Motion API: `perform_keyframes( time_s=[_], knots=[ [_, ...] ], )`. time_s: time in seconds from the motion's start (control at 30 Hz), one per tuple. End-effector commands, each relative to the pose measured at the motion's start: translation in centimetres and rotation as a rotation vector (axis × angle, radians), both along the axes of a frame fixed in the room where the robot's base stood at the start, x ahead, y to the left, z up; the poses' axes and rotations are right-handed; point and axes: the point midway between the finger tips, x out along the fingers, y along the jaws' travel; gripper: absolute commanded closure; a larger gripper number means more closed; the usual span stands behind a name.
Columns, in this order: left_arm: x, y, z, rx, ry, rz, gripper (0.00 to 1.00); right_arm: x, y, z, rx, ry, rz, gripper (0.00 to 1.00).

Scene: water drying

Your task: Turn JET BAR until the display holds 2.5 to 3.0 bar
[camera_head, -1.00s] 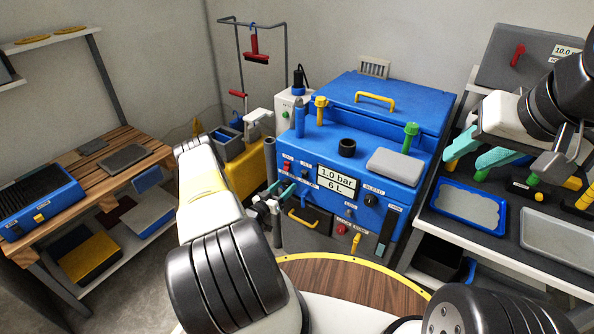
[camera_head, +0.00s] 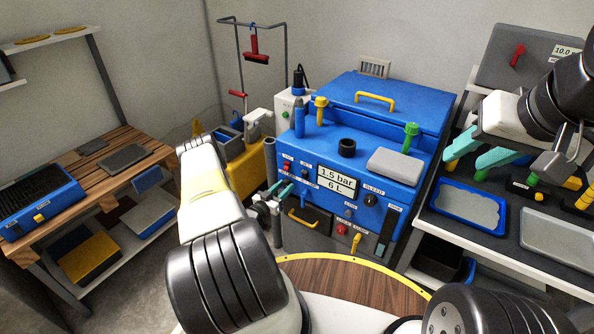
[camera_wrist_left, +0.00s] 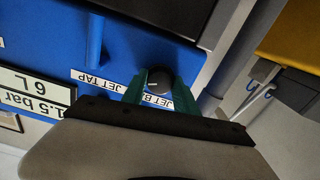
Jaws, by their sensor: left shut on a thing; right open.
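The JET BAR knob (camera_wrist_left: 159,81) is a round black knob on the blue machine's front panel, seen in the left wrist view with its label partly covered. My left gripper (camera_wrist_left: 160,90) is shut on it, one green finger on each side; in the head view the left gripper (camera_head: 278,193) is at the panel's left part. The display (camera_head: 336,181) reads 1.5 bar and 6 L. It also shows upside down in the left wrist view (camera_wrist_left: 32,97). My right gripper (camera_head: 475,160) is open and empty above the right bench, with pale green fingers.
The JET TAP lever (camera_wrist_left: 95,40) is a blue handle beside the knob. The blue machine (camera_head: 330,140) carries a black ring, a grey pad and green and yellow handles. A yellow bin stands left of it. The right bench holds a blue-rimmed tray (camera_head: 440,204).

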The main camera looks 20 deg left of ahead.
Motion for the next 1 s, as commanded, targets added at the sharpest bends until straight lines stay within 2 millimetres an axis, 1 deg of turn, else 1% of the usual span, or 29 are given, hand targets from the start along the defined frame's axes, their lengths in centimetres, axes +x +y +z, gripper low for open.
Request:
perform_keyframes(
  time_s=[1.0],
  knots=[
    [-0.02,-0.02,-0.06,0.900,-0.274,-0.003,1.00,0.00,0.00,0.00,0.000,0.000,0.000,0.58]
  ],
)
